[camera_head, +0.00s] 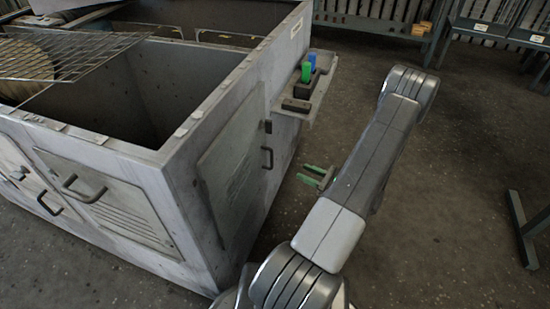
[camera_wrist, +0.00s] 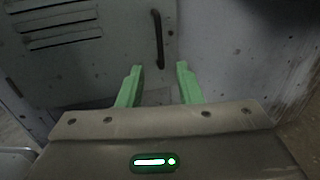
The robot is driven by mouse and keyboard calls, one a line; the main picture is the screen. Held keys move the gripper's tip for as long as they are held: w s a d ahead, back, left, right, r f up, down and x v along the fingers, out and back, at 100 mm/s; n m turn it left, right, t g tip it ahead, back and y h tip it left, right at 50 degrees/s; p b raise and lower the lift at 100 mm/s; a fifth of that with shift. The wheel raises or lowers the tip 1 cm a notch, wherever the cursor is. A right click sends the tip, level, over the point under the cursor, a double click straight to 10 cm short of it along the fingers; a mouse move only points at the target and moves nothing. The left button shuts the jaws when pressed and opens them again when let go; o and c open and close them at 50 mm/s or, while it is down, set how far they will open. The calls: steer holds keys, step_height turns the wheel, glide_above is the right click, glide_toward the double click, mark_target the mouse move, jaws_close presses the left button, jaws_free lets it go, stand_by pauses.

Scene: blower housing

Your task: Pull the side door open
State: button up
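The side door (camera_head: 231,172) is a grey panel on the right side wall of the blower housing (camera_head: 178,190). It looks closed, flush with the wall. Its dark vertical handle (camera_head: 267,158) sits near the door's far edge. In the wrist view the door (camera_wrist: 95,75) has louvre slots at upper left, and the handle (camera_wrist: 158,40) is ahead, between and beyond the fingertips. My gripper (camera_head: 305,174) has green fingers and is right of the handle, apart from it. In the wrist view my gripper (camera_wrist: 158,72) is open with nothing between the fingers.
A small shelf (camera_head: 318,98) with a green and a blue item juts from the housing above the handle. Front doors with handles (camera_head: 85,190) are at left. Racks (camera_head: 375,18) stand at the back. A metal stand (camera_head: 525,230) is at right. Floor (camera_head: 440,200) between is clear.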

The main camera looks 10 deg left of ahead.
steer(key=b+x, duration=0.2)
steer(key=x, duration=1)
steer(key=shift+a, duration=0.25)
steer(key=shift+r, duration=0.1)
steer(key=shift+c, duration=0.4)
jaws_close()
